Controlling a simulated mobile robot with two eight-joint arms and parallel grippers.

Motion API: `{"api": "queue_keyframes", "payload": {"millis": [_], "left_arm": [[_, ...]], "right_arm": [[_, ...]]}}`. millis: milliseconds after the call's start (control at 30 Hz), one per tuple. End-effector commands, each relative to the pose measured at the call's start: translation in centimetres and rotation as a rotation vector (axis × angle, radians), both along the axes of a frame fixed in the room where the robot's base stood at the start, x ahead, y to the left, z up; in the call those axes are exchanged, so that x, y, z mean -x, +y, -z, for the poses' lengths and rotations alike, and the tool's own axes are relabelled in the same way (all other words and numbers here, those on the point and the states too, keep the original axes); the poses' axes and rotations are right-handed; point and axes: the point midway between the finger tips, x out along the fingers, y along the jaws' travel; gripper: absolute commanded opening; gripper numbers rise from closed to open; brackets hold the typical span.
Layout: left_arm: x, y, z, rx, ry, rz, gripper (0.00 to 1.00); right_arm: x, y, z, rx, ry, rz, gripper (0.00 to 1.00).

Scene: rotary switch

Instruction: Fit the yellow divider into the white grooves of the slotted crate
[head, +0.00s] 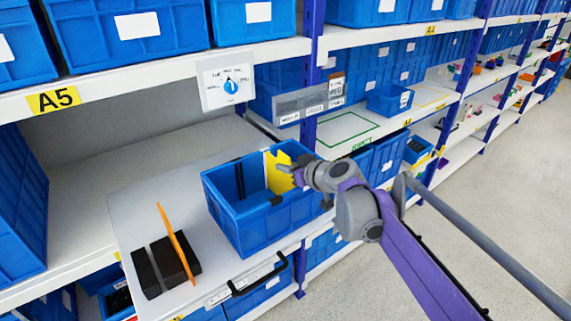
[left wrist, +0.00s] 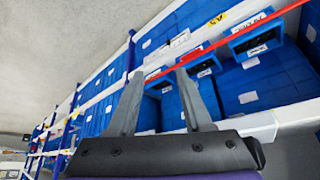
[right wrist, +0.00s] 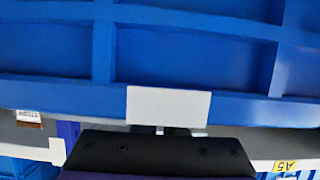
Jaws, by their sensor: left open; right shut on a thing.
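The slotted crate (head: 228,213) is a blue open box on the pull-out shelf. Dark strips show on its inner far-left wall; I cannot make out the white grooves. The yellow divider (head: 278,172) stands roughly upright at the crate's right part, its lower part behind the front wall. I cannot tell whether it sits in any groove. My right gripper (head: 288,170) is shut on the divider's right edge, over the crate's right side; its fingertips are partly hidden. My left gripper (left wrist: 158,76) is open and empty in the left wrist view, away from the crate.
An orange divider (head: 175,243) stands among black blocks (head: 146,273) left of the crate. A black handle (head: 262,279) is on the shelf's front edge. Bare grey shelf (head: 150,185) lies behind the blocks.

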Motion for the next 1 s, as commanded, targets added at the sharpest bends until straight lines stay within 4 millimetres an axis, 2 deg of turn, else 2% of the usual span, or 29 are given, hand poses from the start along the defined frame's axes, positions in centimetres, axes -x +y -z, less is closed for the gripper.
{"api": "queue_keyframes", "payload": {"millis": [367,400,567,600,867,1000], "left_arm": [[0.05,0.00,0.10,0.000,0.001,0.000,0.50],[0.04,0.00,0.09,0.000,0.001,0.000,0.50],[0.05,0.00,0.10,0.000,0.001,0.000,0.50],[0.05,0.00,0.10,0.000,0.001,0.000,0.50],[0.05,0.00,0.10,0.000,0.001,0.000,0.50],[0.02,0.00,0.06,0.000,0.001,0.000,0.50]], "right_arm": [[0.00,-0.01,0.30,0.000,0.000,0.000,0.00],[0.00,0.00,0.30,0.000,0.000,0.000,0.11],[0.00,0.00,0.30,0.000,0.000,0.000,0.40],[0.00,0.00,0.30,0.000,0.000,0.000,0.42],[0.05,-0.03,0.30,0.000,0.000,0.000,0.42],[0.85,-0.63,-0.13,0.000,0.001,0.000,0.42]]}}
